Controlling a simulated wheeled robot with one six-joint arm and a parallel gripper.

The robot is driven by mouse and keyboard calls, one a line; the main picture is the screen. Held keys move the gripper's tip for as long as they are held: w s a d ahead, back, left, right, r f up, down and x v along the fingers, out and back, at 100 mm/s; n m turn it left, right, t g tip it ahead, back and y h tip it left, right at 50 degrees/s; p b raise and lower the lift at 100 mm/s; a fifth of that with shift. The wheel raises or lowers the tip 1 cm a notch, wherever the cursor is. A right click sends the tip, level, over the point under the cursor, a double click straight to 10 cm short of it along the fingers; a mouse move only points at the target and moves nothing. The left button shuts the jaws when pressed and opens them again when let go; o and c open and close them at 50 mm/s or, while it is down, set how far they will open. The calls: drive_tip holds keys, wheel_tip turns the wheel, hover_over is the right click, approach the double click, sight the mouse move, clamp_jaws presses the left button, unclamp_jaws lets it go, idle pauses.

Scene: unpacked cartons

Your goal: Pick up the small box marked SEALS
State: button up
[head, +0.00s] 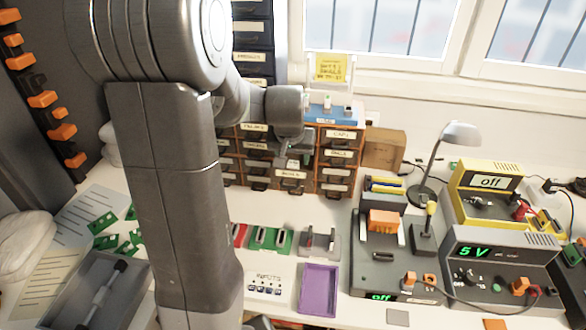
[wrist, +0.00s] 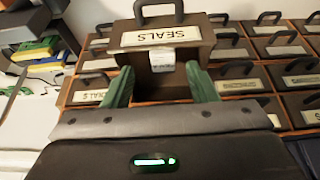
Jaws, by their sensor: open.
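In the wrist view the picture is upside down. A dark drawer front labelled SEALS (wrist: 160,37), with a black handle, stands out from the cabinet. In the head view my gripper (head: 286,158) is at the drawer cabinet (head: 333,134), largely hidden by my wrist; the small box is not discernible there.
Neighbouring labelled drawers (wrist: 241,84) with handles surround the SEALS drawer. On the bench are a purple tray (head: 318,290), power supplies (head: 500,262), a lamp (head: 458,135) and a cardboard box (head: 384,149). A strip of white bench before the cabinet is clear.

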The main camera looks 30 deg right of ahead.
sight(293, 163)
drive_tip(key=shift+w+p+x, duration=0.1)
drive_tip(key=shift+p+x, duration=0.1)
drive_tip(key=shift+x, duration=1.1)
drive_tip(key=shift+w+p+x, duration=0.15)
drive_tip(key=shift+x, duration=1.2)
drive_tip(key=shift+r, duration=0.15)
drive_tip(key=c, duration=1.1)
